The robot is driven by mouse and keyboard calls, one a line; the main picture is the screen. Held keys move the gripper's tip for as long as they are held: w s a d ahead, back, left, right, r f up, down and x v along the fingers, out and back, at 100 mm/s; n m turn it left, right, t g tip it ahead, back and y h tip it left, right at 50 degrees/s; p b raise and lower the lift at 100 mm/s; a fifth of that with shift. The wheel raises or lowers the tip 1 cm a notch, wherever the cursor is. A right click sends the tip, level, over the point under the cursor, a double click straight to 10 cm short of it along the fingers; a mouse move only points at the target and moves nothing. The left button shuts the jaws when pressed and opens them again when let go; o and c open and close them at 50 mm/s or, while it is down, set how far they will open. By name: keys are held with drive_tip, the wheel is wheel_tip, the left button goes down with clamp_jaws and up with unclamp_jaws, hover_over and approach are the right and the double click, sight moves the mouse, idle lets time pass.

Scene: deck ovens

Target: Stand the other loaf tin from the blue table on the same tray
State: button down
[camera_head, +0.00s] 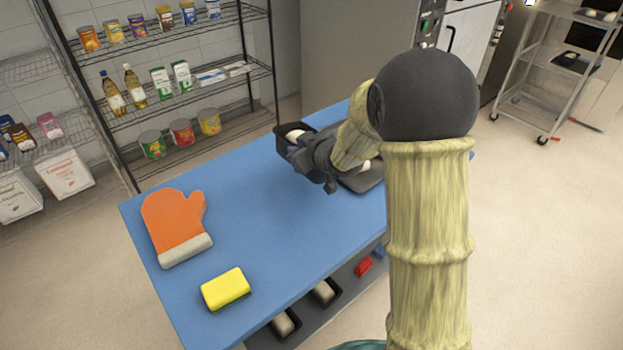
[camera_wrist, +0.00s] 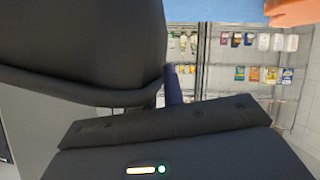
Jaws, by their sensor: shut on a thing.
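A dark loaf tin (camera_head: 281,136) with pale dough in it is at the far edge of the blue table (camera_head: 255,198) in the head view. My gripper (camera_head: 299,153) is shut on its near side. In the wrist view the tin (camera_wrist: 75,40) is a large dark shape filling the upper left. I cannot tell whether its base touches the table. A dark tray (camera_head: 362,183) lies on the table to the right of my gripper, mostly hidden by my arm. Something pale shows at it, mostly covered.
An orange oven mitt (camera_head: 172,222) and a yellow sponge (camera_head: 226,289) lie on the table's left part. Two dough-filled tins (camera_head: 338,294) (camera_head: 296,331) stand on the lower shelf. A wire rack (camera_head: 190,105) with groceries stands behind. The table's middle is clear.

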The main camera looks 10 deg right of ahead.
drive_tip(key=shift+f+b, duration=0.3)
drive_tip(key=shift+f, duration=2.8)
drive_tip(key=shift+f, duration=1.95)
drive_tip(key=c, duration=1.5)
unclamp_jaws()
drive_tip(key=shift+s+r, duration=0.1)
drive_tip(key=shift+s, duration=0.05)
drive_tip(key=v, duration=1.2)
drive_tip(key=shift+b, duration=0.35)
